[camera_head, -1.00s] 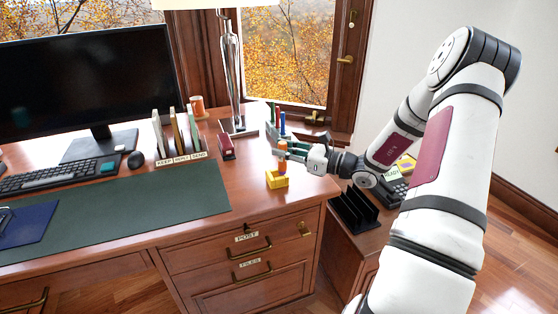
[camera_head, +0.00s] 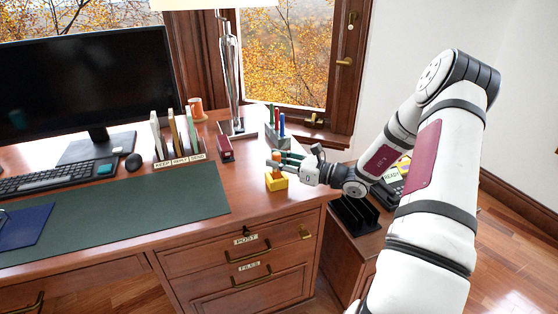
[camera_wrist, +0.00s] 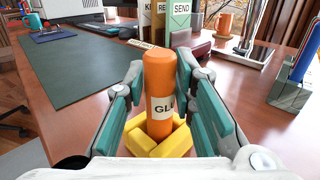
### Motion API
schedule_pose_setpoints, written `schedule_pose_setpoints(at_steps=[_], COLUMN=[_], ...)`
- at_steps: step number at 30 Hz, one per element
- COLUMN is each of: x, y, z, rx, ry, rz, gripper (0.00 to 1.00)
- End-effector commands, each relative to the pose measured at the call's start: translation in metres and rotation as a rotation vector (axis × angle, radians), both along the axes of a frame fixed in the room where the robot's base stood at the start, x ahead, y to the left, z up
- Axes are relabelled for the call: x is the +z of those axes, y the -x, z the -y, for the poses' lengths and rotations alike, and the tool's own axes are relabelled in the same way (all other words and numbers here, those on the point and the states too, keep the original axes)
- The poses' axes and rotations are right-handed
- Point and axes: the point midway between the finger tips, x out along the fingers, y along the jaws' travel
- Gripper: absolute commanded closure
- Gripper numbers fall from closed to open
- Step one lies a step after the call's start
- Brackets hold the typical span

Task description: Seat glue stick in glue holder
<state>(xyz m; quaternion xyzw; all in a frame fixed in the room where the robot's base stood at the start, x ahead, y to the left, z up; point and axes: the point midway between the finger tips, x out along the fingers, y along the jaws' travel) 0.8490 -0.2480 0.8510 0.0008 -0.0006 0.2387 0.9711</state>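The orange glue stick (camera_wrist: 159,85) stands upright in the yellow glue holder (camera_wrist: 160,148), its lower end within the holder's walls. Part of its white label, reading "GL", faces the wrist camera. In the head view the glue stick (camera_head: 276,155) shows small above the holder (camera_head: 276,182) near the desk's right front corner. My gripper (camera_wrist: 160,72) has one teal-padded finger on each side of the stick. Narrow gaps show between the pads and the stick, so it looks slightly open around it. In the head view my gripper (camera_head: 281,160) reaches in from the right.
A rack with blue, red and green items (camera_head: 277,128) stands behind my gripper. A maroon stapler-like object (camera_head: 225,149) and file sorter (camera_head: 178,145) stand to the left. A black slotted rack (camera_head: 357,214) is below right. The green desk mat (camera_head: 130,205) is mostly clear.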

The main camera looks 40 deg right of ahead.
Motion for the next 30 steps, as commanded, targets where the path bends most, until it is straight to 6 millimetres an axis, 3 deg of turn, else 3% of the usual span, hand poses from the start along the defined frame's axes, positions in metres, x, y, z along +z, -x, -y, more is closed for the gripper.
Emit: schedule_pose_setpoints(at_steps=[14, 30], x=[0.005, 0.004], y=[0.004, 0.091], z=[0.003, 0.048], rx=[-0.002, -0.002], ry=[0.0, 0.0], rz=[-0.001, 0.0], gripper=[0.6, 0.6])
